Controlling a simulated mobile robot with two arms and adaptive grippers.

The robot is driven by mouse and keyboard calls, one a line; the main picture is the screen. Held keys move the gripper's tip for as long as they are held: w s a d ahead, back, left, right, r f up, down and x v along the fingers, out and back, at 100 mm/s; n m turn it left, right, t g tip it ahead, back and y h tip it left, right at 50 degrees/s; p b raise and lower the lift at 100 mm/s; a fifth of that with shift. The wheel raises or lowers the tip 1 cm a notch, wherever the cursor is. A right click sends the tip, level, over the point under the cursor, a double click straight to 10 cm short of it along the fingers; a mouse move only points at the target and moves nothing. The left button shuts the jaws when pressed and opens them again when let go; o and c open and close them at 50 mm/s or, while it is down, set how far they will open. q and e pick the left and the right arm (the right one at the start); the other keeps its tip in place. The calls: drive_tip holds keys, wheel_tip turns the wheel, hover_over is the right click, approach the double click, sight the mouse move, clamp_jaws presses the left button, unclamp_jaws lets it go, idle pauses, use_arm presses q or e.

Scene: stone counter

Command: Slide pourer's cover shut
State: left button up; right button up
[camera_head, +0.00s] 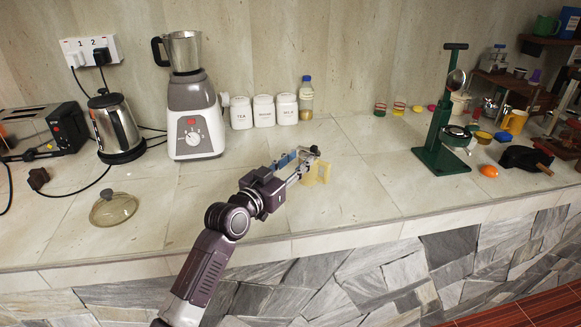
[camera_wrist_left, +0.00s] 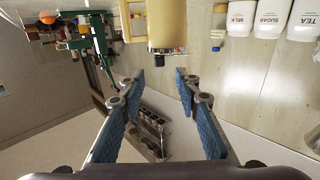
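A cream-yellow object, apparently the pourer (camera_head: 318,174), stands on the stone counter near the front edge, partly hidden by my left gripper (camera_head: 307,158). The pourer lies just beyond the fingertips. I cannot tell how far its cover is open. My right gripper is not in view.
White canisters (camera_head: 264,110) and a bottle (camera_head: 306,98) stand behind. A blender (camera_head: 193,118), kettle (camera_head: 116,125) and glass lid (camera_head: 113,208) are left. A green press stand (camera_head: 440,158) is right, with an orange item (camera_head: 488,171) beyond. Counter around the pourer is mostly clear.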

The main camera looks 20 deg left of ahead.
use_arm(q)
drive_tip(key=s, duration=0.3)
drive_tip(key=shift+s+a, duration=0.2)
drive_tip(key=shift+a, duration=0.1)
drive_tip(key=shift+f, duration=0.1)
